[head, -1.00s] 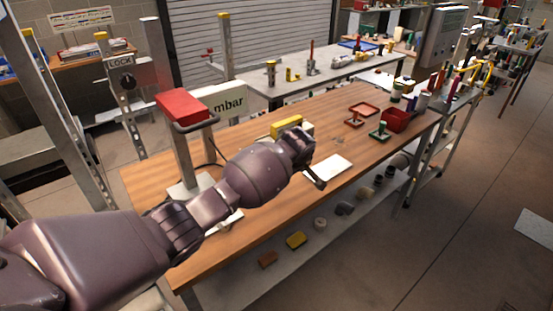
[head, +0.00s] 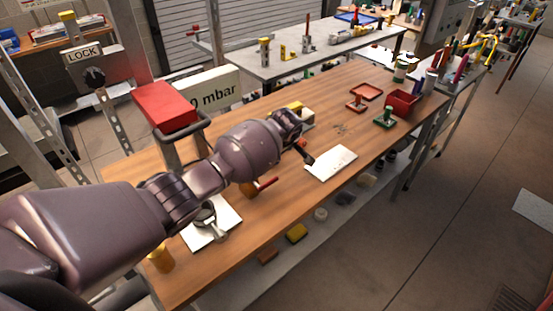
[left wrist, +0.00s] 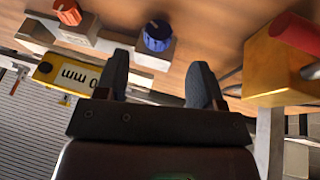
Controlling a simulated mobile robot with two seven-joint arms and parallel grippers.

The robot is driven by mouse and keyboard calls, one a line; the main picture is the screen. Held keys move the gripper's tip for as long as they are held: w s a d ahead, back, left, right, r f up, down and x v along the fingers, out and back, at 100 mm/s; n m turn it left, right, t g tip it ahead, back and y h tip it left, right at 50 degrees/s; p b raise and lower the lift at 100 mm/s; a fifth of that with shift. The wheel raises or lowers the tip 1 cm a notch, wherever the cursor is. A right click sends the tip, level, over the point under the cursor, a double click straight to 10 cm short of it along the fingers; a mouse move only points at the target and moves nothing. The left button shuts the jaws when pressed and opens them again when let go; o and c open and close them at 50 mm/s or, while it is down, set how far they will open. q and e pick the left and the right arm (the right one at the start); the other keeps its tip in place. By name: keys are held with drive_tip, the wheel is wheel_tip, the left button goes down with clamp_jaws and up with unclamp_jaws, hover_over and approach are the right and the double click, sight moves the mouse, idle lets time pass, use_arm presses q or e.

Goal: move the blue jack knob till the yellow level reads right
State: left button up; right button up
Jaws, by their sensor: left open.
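The blue jack knob (left wrist: 157,35) stands on a pale block in the left wrist view, just beyond and between my left gripper's fingertips. My left gripper (left wrist: 160,62) is open, with nothing between its fingers. In that view, the yellow level (left wrist: 48,68) lies left of the fingers. Its white label shows "mm" and a 0, and the left finger is close to its end. In the head view, my left gripper (head: 306,157) is over the bench, and only a bit of the yellow level (head: 294,106) shows behind my wrist. The blue knob is hidden there.
An orange knob (left wrist: 67,11) stands left of the blue one. A yellow block with a red handle (left wrist: 285,68) is close on the right of the fingers. A white plate (head: 331,163) lies on the bench by my gripper. A red-topped stand (head: 165,107) rises behind my arm.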

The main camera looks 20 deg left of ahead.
use_arm(q)
drive_tip(key=b, duration=0.1)
hover_over(277, 167)
drive_tip(key=f, duration=0.5)
drive_tip(key=shift+s+d+f, duration=0.1)
drive_tip(key=shift+s+f, duration=0.05)
drive_tip(key=shift+s, duration=0.25)
drive_tip(key=shift+w+f+b, duration=0.3)
drive_tip(key=shift+f+b, duration=0.2)
drive_tip(key=shift+f, duration=0.15)
use_arm(e)
drive_tip(key=shift+w+a+f, duration=0.2)
drive_tip(key=shift+w+a, duration=0.05)
drive_tip(key=shift+w, duration=0.45)
